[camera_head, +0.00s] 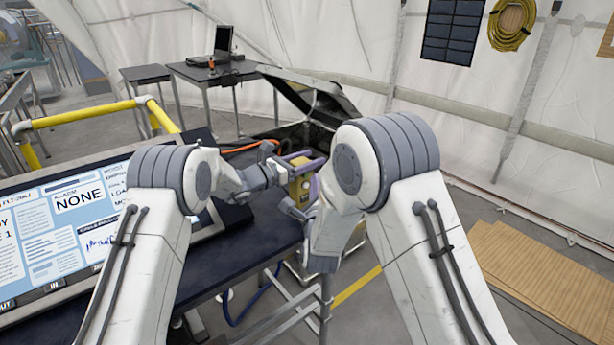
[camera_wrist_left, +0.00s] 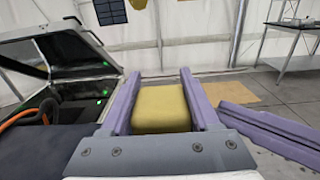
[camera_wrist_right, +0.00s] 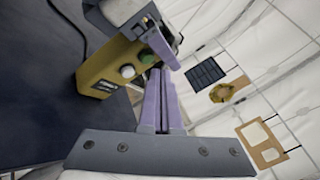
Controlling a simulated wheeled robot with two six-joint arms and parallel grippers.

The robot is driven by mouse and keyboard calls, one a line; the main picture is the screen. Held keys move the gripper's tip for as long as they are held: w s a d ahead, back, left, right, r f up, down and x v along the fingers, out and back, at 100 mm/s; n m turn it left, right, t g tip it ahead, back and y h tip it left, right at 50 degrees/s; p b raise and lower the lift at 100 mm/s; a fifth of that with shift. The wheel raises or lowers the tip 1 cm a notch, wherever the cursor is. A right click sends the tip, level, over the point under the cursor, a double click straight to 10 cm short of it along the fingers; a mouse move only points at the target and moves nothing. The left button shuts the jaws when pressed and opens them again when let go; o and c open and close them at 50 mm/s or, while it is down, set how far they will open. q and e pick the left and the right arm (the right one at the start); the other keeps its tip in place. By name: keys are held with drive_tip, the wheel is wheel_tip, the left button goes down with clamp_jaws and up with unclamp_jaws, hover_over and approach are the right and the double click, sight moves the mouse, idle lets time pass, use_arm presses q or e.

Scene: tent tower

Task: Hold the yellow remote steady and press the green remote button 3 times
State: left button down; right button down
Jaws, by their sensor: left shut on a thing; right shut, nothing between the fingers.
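The yellow remote (camera_head: 301,183) is held above the dark table by my left gripper (camera_head: 299,168). In the left wrist view, the remote (camera_wrist_left: 160,108) sits between the two purple fingers of my left gripper (camera_wrist_left: 160,84). In the right wrist view, the remote (camera_wrist_right: 100,72) is tilted and shows a green button (camera_wrist_right: 147,57) and a white button (camera_wrist_right: 127,72). My right gripper (camera_wrist_right: 157,74) is shut and empty, its fingertips close to the green button. I cannot tell if they touch it. In the head view my right arm partly hides the right gripper.
A large screen panel (camera_head: 62,225) lies on the table to the left. An open black case (camera_head: 308,98) stands behind the remote, with an orange cable (camera_head: 240,149) near it. A yellow rail (camera_head: 85,115) stands at the back left.

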drive_tip(key=shift+w+a, duration=0.1)
drive_tip(key=shift+w, duration=0.05)
idle(0.5)
drive_tip(key=shift+w+a, duration=0.15)
drive_tip(key=shift+w, duration=0.05)
drive_tip(key=shift+w+a, duration=0.3)
drive_tip(key=shift+w, duration=0.1)
idle(1.0)
drive_tip(key=shift+s+d, duration=0.55)
drive_tip(key=shift+s, duration=0.2)
drive_tip(key=shift+s+d, duration=0.75)
drive_tip(key=shift+s, duration=0.25)
drive_tip(key=shift+s+d, duration=0.7)
drive_tip(key=shift+s, duration=0.3)
